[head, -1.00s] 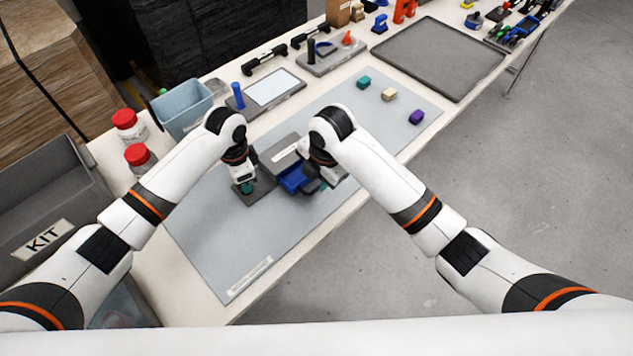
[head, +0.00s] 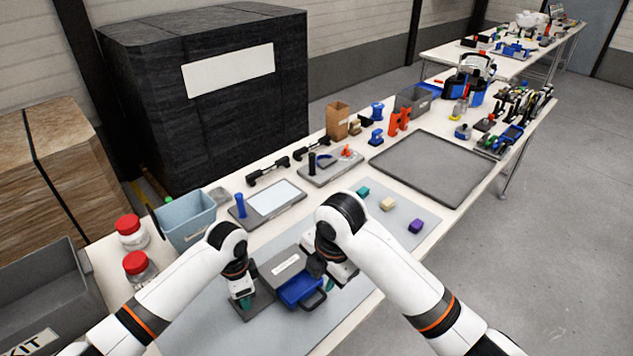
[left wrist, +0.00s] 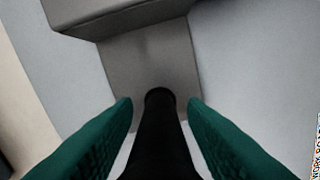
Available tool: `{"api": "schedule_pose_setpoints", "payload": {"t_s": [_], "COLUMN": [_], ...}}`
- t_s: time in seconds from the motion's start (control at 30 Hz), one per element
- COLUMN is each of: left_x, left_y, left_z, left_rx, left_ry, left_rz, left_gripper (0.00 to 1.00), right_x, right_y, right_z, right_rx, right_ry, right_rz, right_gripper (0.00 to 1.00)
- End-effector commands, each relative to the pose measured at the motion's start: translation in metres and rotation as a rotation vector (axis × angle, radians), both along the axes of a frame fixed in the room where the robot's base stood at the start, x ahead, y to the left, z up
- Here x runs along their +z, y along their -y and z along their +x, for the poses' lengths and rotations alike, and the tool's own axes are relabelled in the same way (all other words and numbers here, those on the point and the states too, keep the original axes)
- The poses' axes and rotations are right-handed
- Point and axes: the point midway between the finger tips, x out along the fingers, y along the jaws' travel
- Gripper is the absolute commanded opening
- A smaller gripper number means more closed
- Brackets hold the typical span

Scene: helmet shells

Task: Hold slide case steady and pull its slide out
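The slide case is a grey box (head: 284,262) with a pale label, lying on the mat. Its blue slide (head: 298,289) shows at the near side, with a dark loop handle (head: 315,301). A flat grey plate (left wrist: 150,62) extends from the case and carries a black post (left wrist: 160,125). My left gripper (head: 245,300) is down at this plate. In the left wrist view its teal fingers (left wrist: 160,104) stand on either side of the post, with narrow gaps visible.
The case lies on a grey-blue mat (head: 215,320). Teal, beige and purple blocks (head: 415,226) lie at its far right. A blue bin (head: 185,222), red-lidded jars (head: 130,232) and a tray with a blue post (head: 272,200) stand behind. A large dark tray (head: 445,168) is empty.

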Motion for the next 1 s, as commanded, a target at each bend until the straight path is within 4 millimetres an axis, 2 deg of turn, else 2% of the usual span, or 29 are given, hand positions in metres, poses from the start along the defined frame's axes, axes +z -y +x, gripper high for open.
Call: {"api": "schedule_pose_setpoints", "payload": {"t_s": [0.3, 0.43, 0.57, 0.8, 1.0], "left_x": [0.001, 0.009, 0.032, 0.084, 0.111], "left_y": [0.0, 0.0, 0.0, 0.0, 0.0], "left_z": [0.0, 0.001, 0.001, 0.001, 0.001], "left_rx": [0.0, 0.0, -0.002, -0.001, 0.0], "left_ry": [0.0, 0.003, 0.004, 0.004, 0.002], "left_rz": [0.0, -0.002, -0.001, 0.0, 0.0], "left_gripper": [0.46, 0.46, 0.46, 0.46, 0.46], "right_x": [0.0, 0.0, 0.0, 0.0, 0.0], "right_y": [0.0, 0.0, 0.0, 0.0, 0.0], "right_z": [0.0, 0.0, 0.0, 0.0, 0.0], "right_rx": [0.0, 0.0, 0.0, 0.0, 0.0], "right_ry": [0.0, 0.0, 0.0, 0.0, 0.0], "right_rz": [0.0, 0.0, 0.0, 0.0, 0.0], "right_gripper": [0.31, 0.31, 0.31, 0.31, 0.31]}}
